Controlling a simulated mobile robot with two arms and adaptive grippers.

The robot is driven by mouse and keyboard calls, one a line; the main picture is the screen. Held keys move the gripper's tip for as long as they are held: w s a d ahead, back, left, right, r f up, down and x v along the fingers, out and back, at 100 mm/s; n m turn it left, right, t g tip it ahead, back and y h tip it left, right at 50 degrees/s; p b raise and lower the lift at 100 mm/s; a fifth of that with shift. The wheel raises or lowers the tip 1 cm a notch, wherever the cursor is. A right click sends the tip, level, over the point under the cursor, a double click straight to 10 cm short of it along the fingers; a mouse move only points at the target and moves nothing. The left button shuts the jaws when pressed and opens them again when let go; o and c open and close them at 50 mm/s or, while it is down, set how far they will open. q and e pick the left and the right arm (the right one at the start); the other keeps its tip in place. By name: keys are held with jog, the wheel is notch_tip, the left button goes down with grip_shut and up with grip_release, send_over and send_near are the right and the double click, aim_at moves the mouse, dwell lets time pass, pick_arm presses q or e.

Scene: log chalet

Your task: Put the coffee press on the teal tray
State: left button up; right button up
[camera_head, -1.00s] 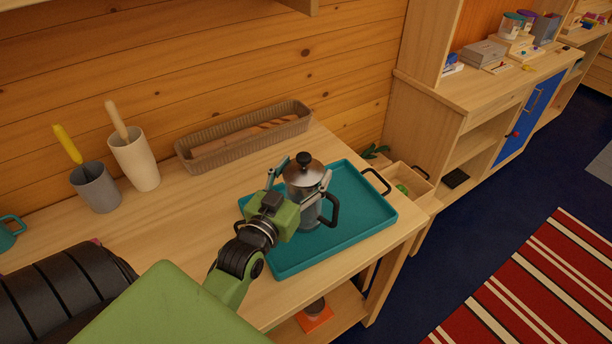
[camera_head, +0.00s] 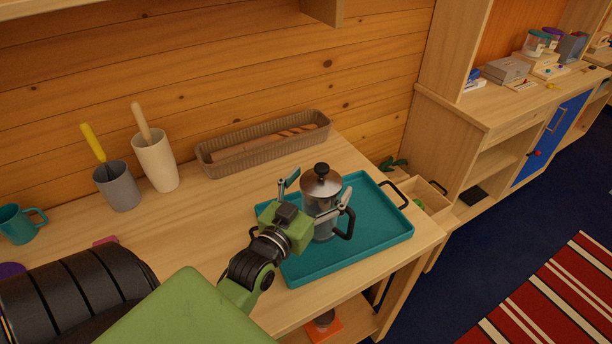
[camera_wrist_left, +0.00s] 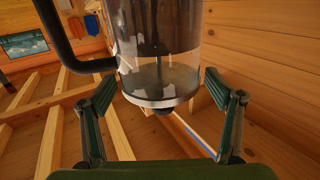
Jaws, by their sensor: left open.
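The coffee press (camera_head: 322,188), with a metal lid, dark knob and black handle, appears to stand upright on the teal tray (camera_head: 375,235). The tray lies on the wooden table near its right end. My left gripper (camera_head: 316,192) is open, with one finger on each side of the press. In the left wrist view the clear body of the press (camera_wrist_left: 160,65) shows between the spread fingers, with gaps on both sides. The gripper hides part of the press and the tray's left side. My right gripper is not in view.
A long basket with bread (camera_head: 262,142) lies along the wall behind the tray. A grey cup (camera_head: 118,187), a cream cup (camera_head: 157,163) and a teal mug (camera_head: 18,224) stand at the left. An open wooden box (camera_head: 432,198) is beside the table's right end.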

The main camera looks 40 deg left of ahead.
pick_arm(q)
jog(key=s, duration=0.3)
jog(key=s+d+b, duration=0.1)
jog(key=s, duration=0.2)
jog(key=s+b, duration=0.1)
jog(key=s, duration=0.3)
jog(key=shift+d+f, duration=0.1)
jog(key=shift+d, duration=0.05)
jog(key=shift+s+d+b, duration=0.1)
jog(key=shift+s+b, duration=0.2)
jog(key=shift+s, duration=0.25)
